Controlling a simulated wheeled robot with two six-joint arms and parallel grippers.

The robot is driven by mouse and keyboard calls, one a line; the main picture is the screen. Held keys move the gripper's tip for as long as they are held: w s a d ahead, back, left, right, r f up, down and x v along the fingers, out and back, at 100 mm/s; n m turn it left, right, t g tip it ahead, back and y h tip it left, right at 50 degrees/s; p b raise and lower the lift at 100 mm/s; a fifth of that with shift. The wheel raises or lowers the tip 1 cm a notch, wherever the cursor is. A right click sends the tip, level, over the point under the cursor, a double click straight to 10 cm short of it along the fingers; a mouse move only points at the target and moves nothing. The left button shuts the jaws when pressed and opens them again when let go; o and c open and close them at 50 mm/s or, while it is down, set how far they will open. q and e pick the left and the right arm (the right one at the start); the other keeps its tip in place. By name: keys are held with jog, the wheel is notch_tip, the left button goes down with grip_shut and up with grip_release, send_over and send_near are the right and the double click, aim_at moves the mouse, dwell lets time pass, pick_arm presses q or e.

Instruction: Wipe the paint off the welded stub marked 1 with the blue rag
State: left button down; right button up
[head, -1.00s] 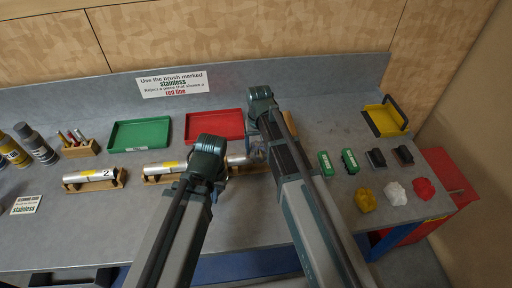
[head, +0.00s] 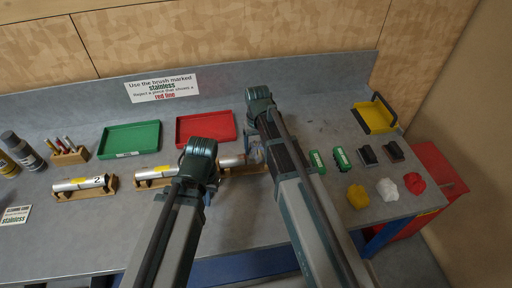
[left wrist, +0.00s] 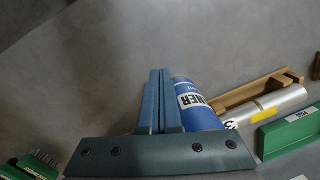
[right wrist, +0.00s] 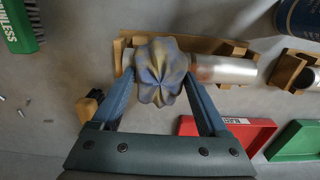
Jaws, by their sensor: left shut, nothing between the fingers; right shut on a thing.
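My right gripper (right wrist: 160,82) is shut on the blue rag (right wrist: 160,70), a bunched cloth with yellow-brown stains. The rag covers one end of a silver welded stub (right wrist: 228,69) in a wooden cradle (right wrist: 190,46). Brownish-red discoloration shows on the stub beside the rag. The same stub shows partly in the head view (head: 231,162), between my two arms. Its number is not readable. My left gripper (left wrist: 160,80) is shut and empty, in front of a blue cleaner can (left wrist: 196,105). I cannot tell whether its fingers touch the can.
Another stub (head: 150,173) and a stub marked 2 (head: 80,184) sit in cradles to the left. A green tray (head: 128,139) and a red tray (head: 206,127) lie behind. Brushes (head: 317,160) and coloured rags (head: 387,189) lie right.

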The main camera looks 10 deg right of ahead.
aim_at(242, 156)
jog(key=shift+s+a+f, duration=0.1)
jog(key=shift+a, duration=0.1)
jog(key=shift+a, duration=0.15)
jog(key=shift+a, duration=0.9)
jog(key=shift+a, duration=0.15)
jog(key=shift+a, duration=0.4)
jog(key=shift+a, duration=1.1)
